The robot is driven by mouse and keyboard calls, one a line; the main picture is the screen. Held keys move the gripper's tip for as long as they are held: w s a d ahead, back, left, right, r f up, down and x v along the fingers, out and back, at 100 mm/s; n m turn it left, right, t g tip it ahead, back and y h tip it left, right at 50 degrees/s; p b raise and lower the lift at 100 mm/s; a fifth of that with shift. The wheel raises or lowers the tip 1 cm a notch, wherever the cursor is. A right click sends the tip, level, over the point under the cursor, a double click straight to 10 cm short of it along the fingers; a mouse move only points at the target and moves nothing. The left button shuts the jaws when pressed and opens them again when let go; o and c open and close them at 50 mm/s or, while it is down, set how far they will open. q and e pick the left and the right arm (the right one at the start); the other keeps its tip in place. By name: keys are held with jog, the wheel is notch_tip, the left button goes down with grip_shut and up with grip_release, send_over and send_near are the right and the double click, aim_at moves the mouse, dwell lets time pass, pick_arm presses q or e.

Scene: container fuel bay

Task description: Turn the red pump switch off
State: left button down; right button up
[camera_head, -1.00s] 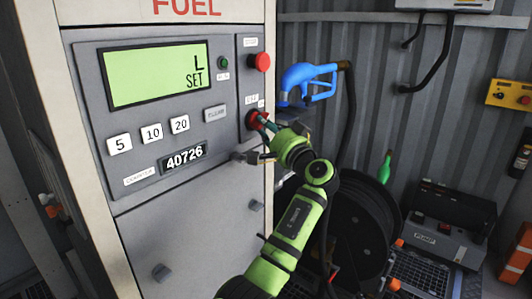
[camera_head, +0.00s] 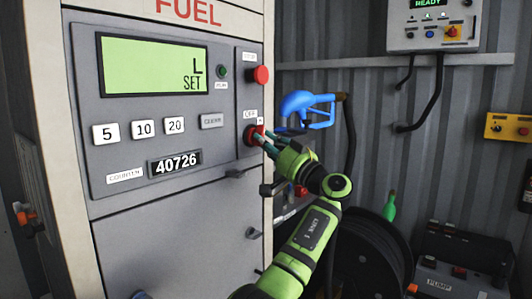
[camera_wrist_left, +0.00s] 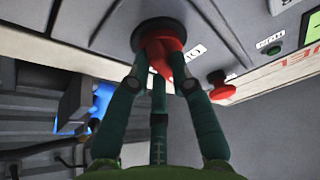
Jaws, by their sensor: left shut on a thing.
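The red pump switch (camera_head: 252,137) is a rotary knob on the right strip of the fuel pump's grey panel (camera_head: 230,175), under a small label reading OFF (camera_head: 250,113). My left gripper (camera_head: 266,141) reaches it from the lower right, and its dark green fingers are shut on the knob. In the left wrist view the fingers (camera_wrist_left: 160,80) surround the red switch (camera_wrist_left: 163,48) on its dark round base. The fingers partly hide the knob, and I cannot tell exactly which way it points. My right gripper is not in view.
A red push button (camera_head: 261,75) sits above the switch; it also shows in the left wrist view (camera_wrist_left: 219,86). A blue fuel nozzle (camera_head: 307,107) hangs close by on the right. A dark hose reel (camera_head: 370,250) stands below. A control box (camera_head: 432,25) is on the wall.

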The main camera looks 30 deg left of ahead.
pick_arm(q)
jog(key=shift+w+r+n+g+y+p, duration=0.15)
jog(key=shift+n+g+p, duration=0.45)
jog(key=shift+n, duration=0.7)
jog(key=shift+r+n+g+y+p, duration=0.1)
jog(key=shift+n+g+y+p, duration=0.15)
jog(key=shift+n+g+p, duration=0.7)
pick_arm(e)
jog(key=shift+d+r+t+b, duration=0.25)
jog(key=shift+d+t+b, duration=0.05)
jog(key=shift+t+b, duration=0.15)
pick_arm(q)
jog(key=shift+f+n, duration=0.1)
jog(key=shift+n, duration=0.65)
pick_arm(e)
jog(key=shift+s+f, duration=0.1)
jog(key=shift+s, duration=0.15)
pick_arm(q)
jog(key=c, duration=1.1)
grip_release()
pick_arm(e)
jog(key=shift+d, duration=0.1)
pick_arm(q)
jog(key=v, duration=1.2)
